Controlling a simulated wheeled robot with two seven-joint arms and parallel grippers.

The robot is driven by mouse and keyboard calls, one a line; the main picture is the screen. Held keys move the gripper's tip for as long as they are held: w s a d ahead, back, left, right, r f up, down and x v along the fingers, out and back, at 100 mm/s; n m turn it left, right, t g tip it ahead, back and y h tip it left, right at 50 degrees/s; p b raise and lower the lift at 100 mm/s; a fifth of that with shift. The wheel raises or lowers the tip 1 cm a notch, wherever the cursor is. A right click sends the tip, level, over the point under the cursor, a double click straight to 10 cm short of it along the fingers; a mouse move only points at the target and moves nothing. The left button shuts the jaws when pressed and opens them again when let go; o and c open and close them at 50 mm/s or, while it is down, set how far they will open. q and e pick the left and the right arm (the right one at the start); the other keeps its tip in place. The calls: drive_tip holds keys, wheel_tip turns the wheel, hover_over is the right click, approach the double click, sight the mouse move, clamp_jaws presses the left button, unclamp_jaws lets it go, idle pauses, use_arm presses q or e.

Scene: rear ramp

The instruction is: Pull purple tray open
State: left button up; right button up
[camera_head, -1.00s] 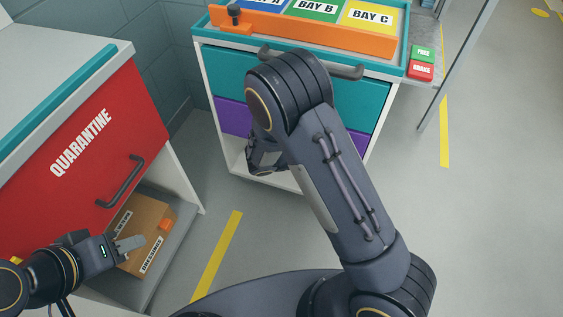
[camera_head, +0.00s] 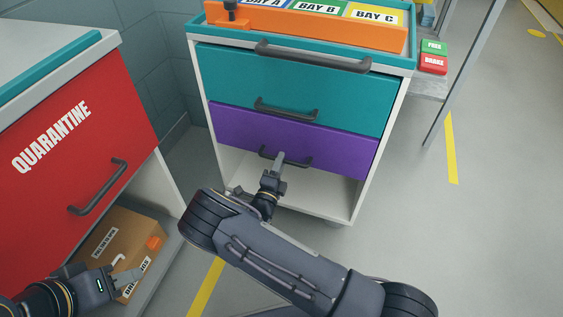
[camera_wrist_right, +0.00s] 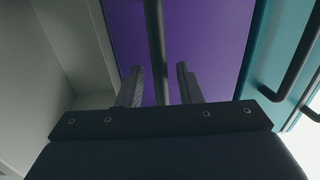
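The purple tray (camera_head: 335,149) is the lower drawer of the white cart, and its front looks flush below the teal drawer. Its dark bar handle (camera_head: 304,164) runs across its front. My right gripper (camera_head: 280,158) is at the middle of this handle, coming from below. In the right wrist view the two fingers (camera_wrist_right: 158,85) are apart, with the handle bar (camera_wrist_right: 155,30) passing between them; clear gaps show on both sides. My left gripper (camera_head: 118,268) is at the lower left, in front of the cardboard box; its finger gap is unclear.
A teal drawer (camera_head: 330,95) with its own handle is just above the purple tray. An open white shelf (camera_head: 320,199) lies below it. The red quarantine cabinet (camera_head: 60,190) and a cardboard box (camera_head: 128,232) are at left. Floor at right (camera_head: 480,220) is clear.

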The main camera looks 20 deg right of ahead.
use_arm(q)
drive_tip(key=shift+f, duration=0.2)
use_arm(e)
drive_tip(key=shift+x, duration=0.8)
clamp_jaws()
